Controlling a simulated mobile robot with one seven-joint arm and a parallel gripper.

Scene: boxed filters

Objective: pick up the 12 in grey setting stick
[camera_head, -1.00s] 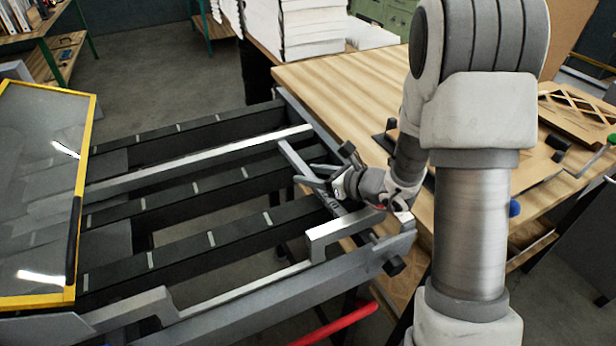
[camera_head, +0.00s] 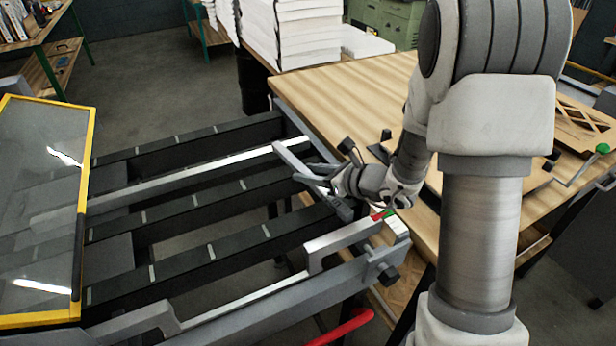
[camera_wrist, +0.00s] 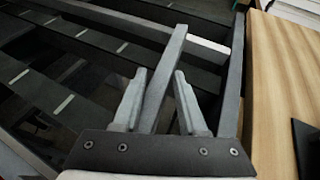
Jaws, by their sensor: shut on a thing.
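The grey setting stick (camera_head: 288,157) is a long, flat grey bar. My gripper (camera_wrist: 160,76) is shut on it, with one pale grey finger on each side of the bar in the wrist view. The setting stick (camera_wrist: 168,62) runs between the fingers and extends past their tips. In the head view my gripper (camera_head: 308,176) is above the right end of the dark slatted machine bed. The stick's near end is partly hidden by my gripper. From these views I cannot tell how far it is above the bed.
The machine bed has dark slatted beams (camera_head: 190,205) and a grey front rail (camera_head: 265,302). A yellow-framed clear panel (camera_head: 40,210) stands at left. A wooden table (camera_head: 340,90) lies behind and right, with paper stacks (camera_head: 300,35) beyond it. A red bar (camera_head: 345,326) is below the rail.

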